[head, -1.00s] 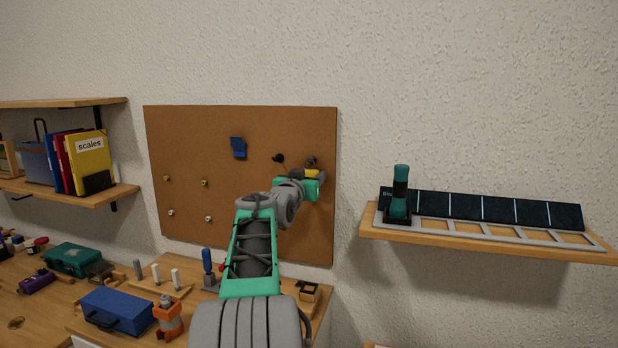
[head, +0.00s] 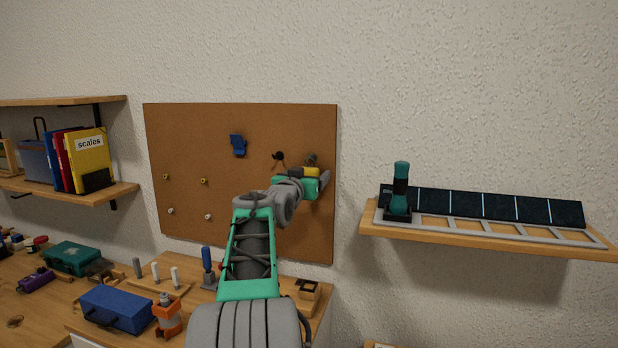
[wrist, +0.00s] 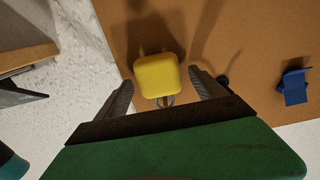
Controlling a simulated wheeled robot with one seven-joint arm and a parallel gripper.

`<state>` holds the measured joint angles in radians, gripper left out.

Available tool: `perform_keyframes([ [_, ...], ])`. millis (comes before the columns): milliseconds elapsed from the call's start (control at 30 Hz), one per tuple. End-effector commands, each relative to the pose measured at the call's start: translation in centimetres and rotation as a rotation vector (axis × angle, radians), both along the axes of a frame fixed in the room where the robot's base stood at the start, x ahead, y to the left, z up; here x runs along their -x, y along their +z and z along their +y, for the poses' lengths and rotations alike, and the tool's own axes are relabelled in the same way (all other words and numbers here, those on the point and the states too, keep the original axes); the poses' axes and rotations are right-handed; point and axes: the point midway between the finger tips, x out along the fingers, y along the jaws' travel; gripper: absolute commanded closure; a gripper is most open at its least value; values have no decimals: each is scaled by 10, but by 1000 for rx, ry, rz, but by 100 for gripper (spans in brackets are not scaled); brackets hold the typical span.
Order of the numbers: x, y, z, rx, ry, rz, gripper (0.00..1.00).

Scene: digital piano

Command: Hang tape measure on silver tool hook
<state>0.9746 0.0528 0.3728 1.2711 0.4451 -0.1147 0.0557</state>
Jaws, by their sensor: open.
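The yellow tape measure (wrist: 158,75) is between the two spread fingers of my gripper (wrist: 163,88) in the wrist view, with a gap on each side. A small metal ring (wrist: 165,100) shows at its lower edge. In the head view the tape measure (head: 311,172) is in front of the right part of the corkboard, beside my gripper (head: 322,178). A small grey shape (head: 311,158) just above it looks like the silver hook. I cannot tell whether the ring is around the hook.
The corkboard (head: 190,130) also carries a blue hook (head: 238,146), a dark hook (head: 278,156) and several pins. A shelf (head: 470,236) with a dark teal device stands out to the right. Below is a workbench with a blue toolbox (head: 117,309) and small tools.

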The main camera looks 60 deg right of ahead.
Motion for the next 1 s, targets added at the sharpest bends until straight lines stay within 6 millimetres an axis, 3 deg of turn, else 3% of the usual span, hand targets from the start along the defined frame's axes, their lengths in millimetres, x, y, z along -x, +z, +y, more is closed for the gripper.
perform_keyframes([
  [467,6,-2,39,3,1,-2,20],
  [867,7,0,45,3,1,-1,20],
  [1000,10,-1,67,4,3,-3,20],
])
